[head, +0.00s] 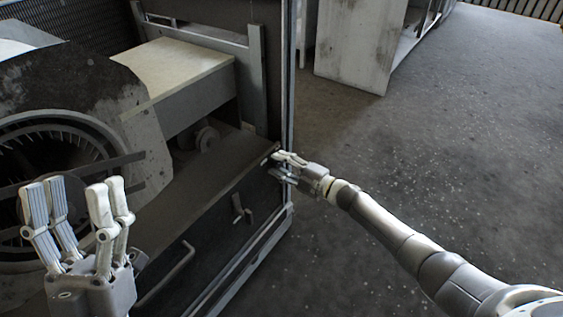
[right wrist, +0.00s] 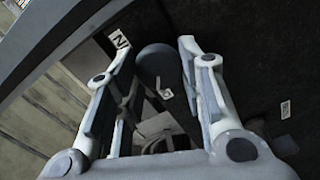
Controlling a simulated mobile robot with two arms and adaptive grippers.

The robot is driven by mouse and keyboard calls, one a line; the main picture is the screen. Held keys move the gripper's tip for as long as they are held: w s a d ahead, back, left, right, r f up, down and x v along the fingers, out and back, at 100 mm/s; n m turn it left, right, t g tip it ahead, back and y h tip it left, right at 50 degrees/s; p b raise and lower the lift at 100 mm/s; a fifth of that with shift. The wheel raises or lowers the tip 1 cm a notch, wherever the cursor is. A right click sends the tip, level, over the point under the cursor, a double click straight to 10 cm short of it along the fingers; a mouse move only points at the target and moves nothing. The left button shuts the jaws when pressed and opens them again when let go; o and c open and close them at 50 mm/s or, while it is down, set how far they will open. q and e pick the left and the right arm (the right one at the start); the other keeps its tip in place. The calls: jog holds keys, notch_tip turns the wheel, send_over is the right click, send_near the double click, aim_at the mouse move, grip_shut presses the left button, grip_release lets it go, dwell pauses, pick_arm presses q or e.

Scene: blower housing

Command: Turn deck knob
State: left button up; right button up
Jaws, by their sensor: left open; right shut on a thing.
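The deck knob (right wrist: 157,62) is a dark rounded piece between the fingers of my right gripper in the right wrist view. In the head view my right gripper (head: 277,166) is at the right end of the brown deck (head: 205,178), by the upright frame post, and hides the knob. The same right gripper (right wrist: 155,85) is shut on the knob in the right wrist view. My left gripper (head: 78,196) is open and empty, fingers pointing up, in front of the blower housing (head: 140,125).
A light-topped box (head: 172,68) sits behind the deck. A grey upright post (head: 289,75) stands close to my right gripper. Bent handles (head: 165,275) are on the dark front panel below the deck. The floor (head: 450,150) to the right is clear.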

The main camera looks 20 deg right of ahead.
pick_arm(q)
jog(key=shift+w+d+f+g, duration=0.1)
jog(key=shift+w+f+g, duration=0.25)
jog(key=shift+w, duration=0.2)
jog(key=shift+w+d+f+g, duration=0.1)
jog(key=shift+w+f+g, duration=0.2)
jog(key=shift+w, duration=0.2)
pick_arm(e)
jog(key=shift+m, duration=0.5)
jog(key=o, duration=1)
jog(key=shift+o, duration=0.2)
jog(key=v, duration=1.2)
jog(key=shift+d, duration=0.1)
